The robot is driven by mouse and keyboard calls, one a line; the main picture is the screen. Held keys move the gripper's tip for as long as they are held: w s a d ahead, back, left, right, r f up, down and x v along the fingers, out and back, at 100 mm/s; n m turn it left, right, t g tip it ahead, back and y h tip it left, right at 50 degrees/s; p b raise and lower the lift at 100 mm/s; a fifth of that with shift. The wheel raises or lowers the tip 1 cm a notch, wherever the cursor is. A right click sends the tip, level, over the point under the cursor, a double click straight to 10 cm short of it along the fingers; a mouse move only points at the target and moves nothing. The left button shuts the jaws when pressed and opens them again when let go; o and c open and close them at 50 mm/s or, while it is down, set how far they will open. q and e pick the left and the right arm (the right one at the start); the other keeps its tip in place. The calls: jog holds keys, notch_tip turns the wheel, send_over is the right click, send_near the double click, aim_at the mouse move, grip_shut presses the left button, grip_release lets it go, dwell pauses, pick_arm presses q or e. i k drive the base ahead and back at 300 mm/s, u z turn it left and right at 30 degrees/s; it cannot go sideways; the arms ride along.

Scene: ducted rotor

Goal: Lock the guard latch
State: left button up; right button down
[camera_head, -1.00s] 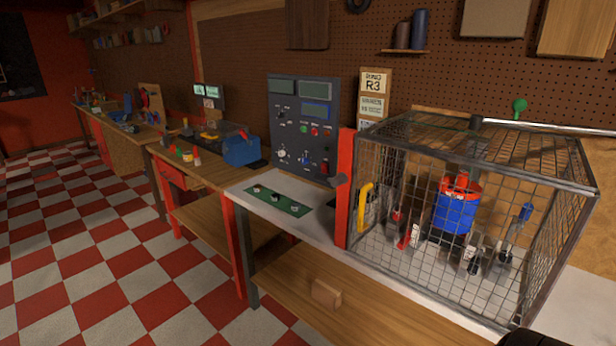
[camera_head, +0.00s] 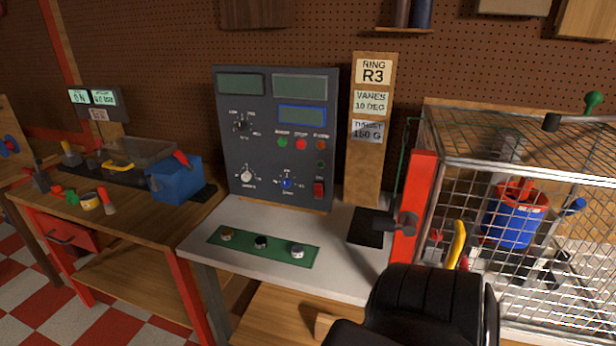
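The wire guard cage (camera_head: 520,158) stands at the right of the white-topped bench, partly cut off by the picture's edge. A red upright post (camera_head: 417,190) stands at its left front edge. A dark grey latch-like piece with a round knob (camera_head: 407,223) sits on this post, with a short bar reaching left. I cannot tell whether it is locked. Inside the cage is a blue and red cylindrical unit (camera_head: 515,222), seen through the mesh. A yellow handle (camera_head: 457,243) shows just right of the post. Neither gripper's fingertips are in view.
A black rounded part of my own arm covers the bench front below the latch. A control panel (camera_head: 262,175) with dials and buttons stands behind a green strip with knobs (camera_head: 262,247). A ring sign board (camera_head: 371,130) stands beside it. A blue box (camera_head: 175,180) is on the left bench.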

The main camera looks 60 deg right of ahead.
aim_at(389, 226)
jog(key=i, duration=1.95)
jog(key=z, duration=4.35)
